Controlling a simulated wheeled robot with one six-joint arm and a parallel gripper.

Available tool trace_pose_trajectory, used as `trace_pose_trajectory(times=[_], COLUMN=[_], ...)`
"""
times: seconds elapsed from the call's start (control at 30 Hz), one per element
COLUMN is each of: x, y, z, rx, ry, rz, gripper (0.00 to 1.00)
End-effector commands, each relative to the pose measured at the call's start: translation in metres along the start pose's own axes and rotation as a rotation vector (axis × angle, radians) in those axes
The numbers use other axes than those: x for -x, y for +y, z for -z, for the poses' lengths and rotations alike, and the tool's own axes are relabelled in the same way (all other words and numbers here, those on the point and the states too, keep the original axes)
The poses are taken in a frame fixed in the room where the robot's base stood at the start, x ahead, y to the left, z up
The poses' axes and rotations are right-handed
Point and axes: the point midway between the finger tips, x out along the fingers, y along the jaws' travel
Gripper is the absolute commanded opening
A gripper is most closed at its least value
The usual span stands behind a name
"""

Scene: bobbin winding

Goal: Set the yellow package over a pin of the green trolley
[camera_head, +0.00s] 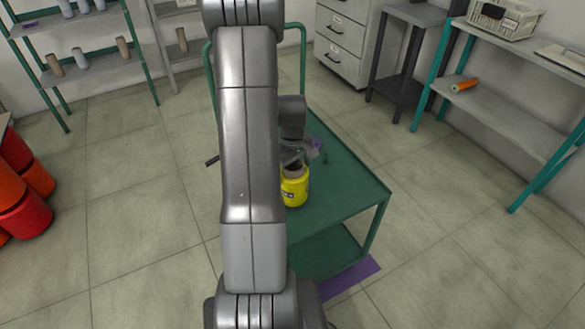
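The yellow package (296,190) is a short yellow cylinder with a brownish core showing at its top and a dark label on its side. It appears upright over the top of the green trolley (355,190). I cannot tell whether it rests on the top or hangs just above it, nor whether a pin is inside it. My gripper (290,162) is at the package's top, partly hidden by my arm. Its fingers are too small and covered to read.
A purple sheet (350,278) lies on the floor under the trolley. Red-orange drums (25,205) stand at the left, a shelf of cones (85,68) behind them. A green-legged bench (500,105) is at the right, near a drawer cabinet (342,42).

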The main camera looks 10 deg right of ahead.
Motion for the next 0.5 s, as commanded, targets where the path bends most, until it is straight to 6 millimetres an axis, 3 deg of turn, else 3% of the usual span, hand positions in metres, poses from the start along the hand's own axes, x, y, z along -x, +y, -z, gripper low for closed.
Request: trace_pose_trajectory(times=[0.27,0.5], x=[0.005,0.047], y=[0.000,0.001], z=[0.000,0.001], rx=[0.000,0.000], ry=[0.001,0.004], rz=[-0.001,-0.003], gripper=[1.00,1.00])
